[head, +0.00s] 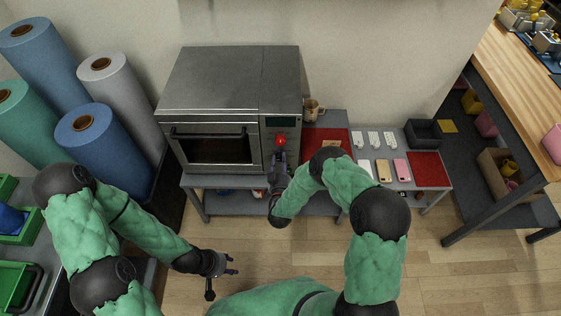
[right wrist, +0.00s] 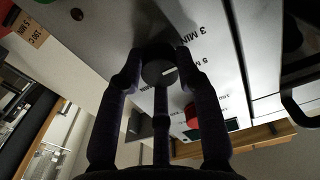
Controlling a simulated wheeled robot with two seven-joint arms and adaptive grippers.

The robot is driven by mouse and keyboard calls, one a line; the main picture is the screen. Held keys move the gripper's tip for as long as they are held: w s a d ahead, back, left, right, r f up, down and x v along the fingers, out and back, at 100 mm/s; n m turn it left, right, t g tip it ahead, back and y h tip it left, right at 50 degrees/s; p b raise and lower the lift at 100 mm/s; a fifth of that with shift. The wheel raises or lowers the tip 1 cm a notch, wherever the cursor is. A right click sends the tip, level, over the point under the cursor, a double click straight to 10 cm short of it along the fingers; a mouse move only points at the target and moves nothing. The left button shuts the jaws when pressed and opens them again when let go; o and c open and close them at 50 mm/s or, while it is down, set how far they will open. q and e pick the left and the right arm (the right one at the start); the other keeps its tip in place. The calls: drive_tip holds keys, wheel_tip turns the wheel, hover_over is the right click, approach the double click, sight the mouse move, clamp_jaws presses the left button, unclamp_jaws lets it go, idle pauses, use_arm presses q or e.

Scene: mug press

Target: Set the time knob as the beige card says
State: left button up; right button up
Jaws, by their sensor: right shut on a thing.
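The dark time knob (right wrist: 155,72) sits on the grey front panel of the press (head: 235,90). My right gripper (right wrist: 160,62) is shut around it in the right wrist view; in the head view this gripper (head: 279,160) is at the panel below the red button (head: 281,140). The knob's white mark points right and slightly up in the wrist view, toward the "5 M…" label, whose end is hidden. A "3 MIN" label is beside it. My left gripper (head: 231,265) is open and empty above the floor.
A red mat (head: 312,139), a mug (head: 313,109), several white pieces and phone-like slabs (head: 384,171) lie right of the press. A black bin (head: 422,133) and another red mat (head: 428,169) are further right. Fabric rolls stand left.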

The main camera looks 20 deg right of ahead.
drive_tip(key=m, duration=0.4)
drive_tip(key=shift+m, duration=1.7)
drive_tip(key=o, duration=1.1)
drive_tip(key=shift+o, duration=0.2)
drive_tip(key=v, duration=1.2)
